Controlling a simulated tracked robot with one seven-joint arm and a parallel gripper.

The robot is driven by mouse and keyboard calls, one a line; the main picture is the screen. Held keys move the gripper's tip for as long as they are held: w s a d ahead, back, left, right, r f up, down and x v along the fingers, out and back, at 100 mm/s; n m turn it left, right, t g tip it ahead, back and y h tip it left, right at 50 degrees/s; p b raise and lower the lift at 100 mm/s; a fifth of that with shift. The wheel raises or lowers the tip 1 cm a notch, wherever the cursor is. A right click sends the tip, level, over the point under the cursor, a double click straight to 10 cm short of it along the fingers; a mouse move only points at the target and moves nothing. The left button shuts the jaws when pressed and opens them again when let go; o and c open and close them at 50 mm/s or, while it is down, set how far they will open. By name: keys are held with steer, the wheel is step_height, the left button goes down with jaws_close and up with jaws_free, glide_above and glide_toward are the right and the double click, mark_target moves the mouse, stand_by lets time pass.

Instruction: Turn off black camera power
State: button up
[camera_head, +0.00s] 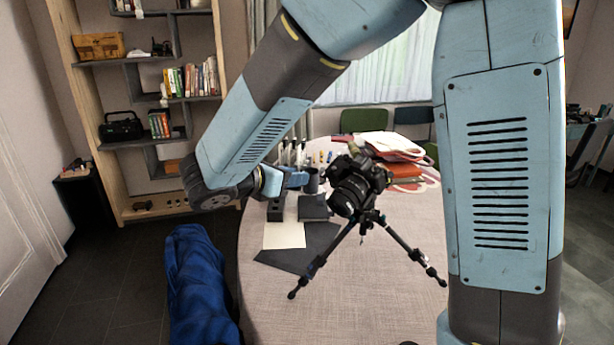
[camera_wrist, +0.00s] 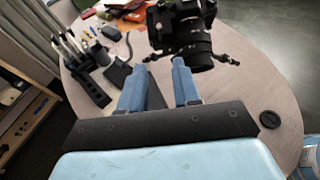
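The black camera (camera_head: 355,183) sits on a small tripod with spread black legs on the round table (camera_head: 350,300). Its lens points toward the front of the table. My gripper (camera_head: 296,180) is left of the camera, above the table. In the wrist view the camera (camera_wrist: 182,28) is beyond the fingertips, ahead and slightly right. The two blue fingers of my gripper (camera_wrist: 159,64) stand apart with nothing between them. They do not appear to touch the camera. The power switch is too small to make out.
A dark pen holder (camera_wrist: 88,84) stands left of the fingers. A dark sheet (camera_head: 298,250) and a pale sheet (camera_head: 284,235) lie left of the tripod. Red folders (camera_head: 400,170) lie behind the camera. The table's front is mostly clear, with a round black disc (camera_wrist: 270,119).

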steer(key=shift+v, duration=1.4)
steer(key=s+d+r+m+g+y, duration=0.1)
steer(key=s+d+m+g, duration=0.2)
steer(key=d+m, duration=0.4)
steer(key=s+d+r+m+g+y, duration=0.1)
steer(key=s+d+m+g, duration=0.25)
steer(key=d, duration=0.55)
steer(key=s+d+r+m+t+y, duration=0.2)
steer(key=s+d+m+y, duration=0.5)
steer(key=s+m, duration=0.4)
steer(key=r+m+y, duration=0.1)
steer(key=m, duration=0.4)
steer(key=shift+d+t, duration=0.1)
steer(key=shift+t, duration=0.15)
steer(key=shift+s, duration=0.1)
